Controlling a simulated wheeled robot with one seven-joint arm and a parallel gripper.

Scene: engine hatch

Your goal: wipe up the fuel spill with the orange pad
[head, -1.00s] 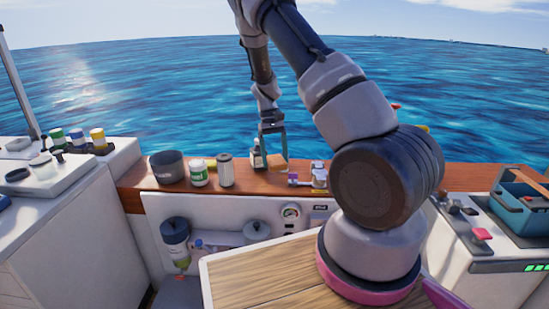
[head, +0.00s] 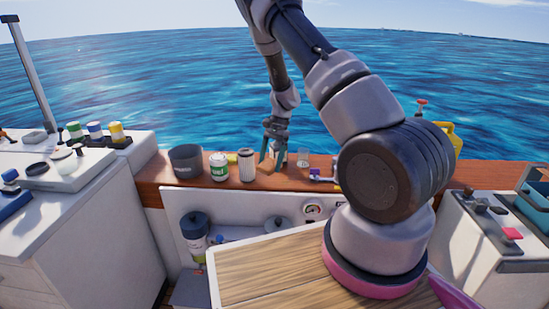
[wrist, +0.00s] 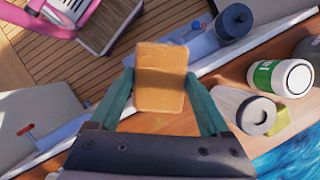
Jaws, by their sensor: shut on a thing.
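My gripper (wrist: 160,85) is shut on the orange pad (wrist: 160,68), which sits between the two green fingertips in the wrist view. In the head view my gripper (head: 272,152) is low over the wooden ledge (head: 215,183), just right of the white ribbed filter (head: 247,166). The fingers mostly hide the pad there. The filter (wrist: 255,113) also shows to the right of the pad in the wrist view. I cannot clearly make out the fuel spill; the pad and gripper cover part of the ledge.
A dark pot (head: 186,161) and a green-and-white jar (head: 219,167) stand left of the filter. A clear glass (head: 303,157) and a purple-and-white item (head: 320,175) are to the right. A dark-capped canister (head: 194,232) sits below the ledge.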

